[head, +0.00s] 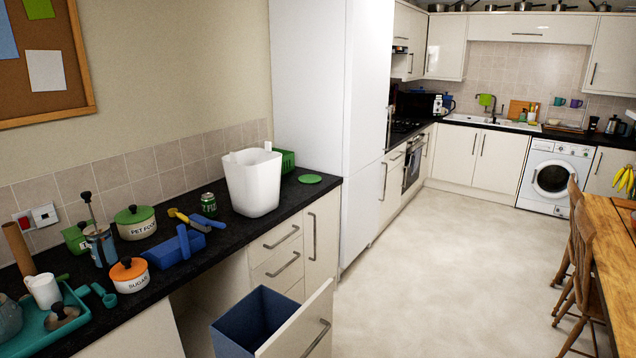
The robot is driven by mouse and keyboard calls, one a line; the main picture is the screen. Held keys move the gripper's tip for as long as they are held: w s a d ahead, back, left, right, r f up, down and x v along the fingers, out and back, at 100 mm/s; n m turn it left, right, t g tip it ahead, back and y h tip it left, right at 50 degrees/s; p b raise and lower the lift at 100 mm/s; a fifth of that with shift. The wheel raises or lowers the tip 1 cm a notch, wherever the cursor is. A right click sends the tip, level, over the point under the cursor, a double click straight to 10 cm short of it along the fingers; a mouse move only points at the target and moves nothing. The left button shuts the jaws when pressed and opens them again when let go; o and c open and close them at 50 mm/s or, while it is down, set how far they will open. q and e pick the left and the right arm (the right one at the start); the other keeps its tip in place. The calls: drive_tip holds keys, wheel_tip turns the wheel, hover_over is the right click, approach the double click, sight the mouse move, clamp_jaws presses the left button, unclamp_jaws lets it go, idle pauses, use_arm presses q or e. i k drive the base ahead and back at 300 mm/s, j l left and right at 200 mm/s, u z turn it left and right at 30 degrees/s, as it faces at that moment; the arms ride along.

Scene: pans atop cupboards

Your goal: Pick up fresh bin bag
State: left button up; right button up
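A white, open-topped, bin-shaped thing (252,184) stands upright on the black counter near its right end. A blue bin (238,322) sits in a pulled-out drawer (308,328) below the counter. Its inside looks dark and I see no bag in it. No roll or folded bag that I can clearly name as a bin bag shows. Neither of my grippers is in the head view.
The dark counter (222,239) holds a green can (208,204), a blue tray (172,250), pots and a teal tray (50,320). The open drawer juts into the room. A wooden table (612,225) and chairs stand at right. The floor (445,260) between is clear.

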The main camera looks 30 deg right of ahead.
sight(252, 175)
drive_tip(key=z, duration=0.65)
drive_tip(key=i+l+z, duration=0.9)
drive_tip(key=i, duration=0.25)
drive_tip(key=i+l+z, duration=0.2)
drive_tip(key=i, duration=0.25)
drive_tip(key=i+l+z, duration=0.2)
drive_tip(key=i, duration=0.3)
drive_tip(key=i+u, duration=0.75)
drive_tip(key=i+l+u, duration=0.2)
drive_tip(key=i+u, duration=0.4)
drive_tip(key=u, duration=0.2)
drive_tip(key=i+l+u, duration=0.15)
drive_tip(key=u, duration=0.3)
drive_tip(key=i+l+u, duration=0.25)
drive_tip(key=u, duration=0.15)
drive_tip(key=i+l+u, duration=0.15)
drive_tip(key=u, duration=0.3)
drive_tip(key=i+l+u, duration=0.1)
drive_tip(key=l+u, duration=0.65)
drive_tip(key=u, duration=0.15)
drive_tip(key=i, duration=0.05)
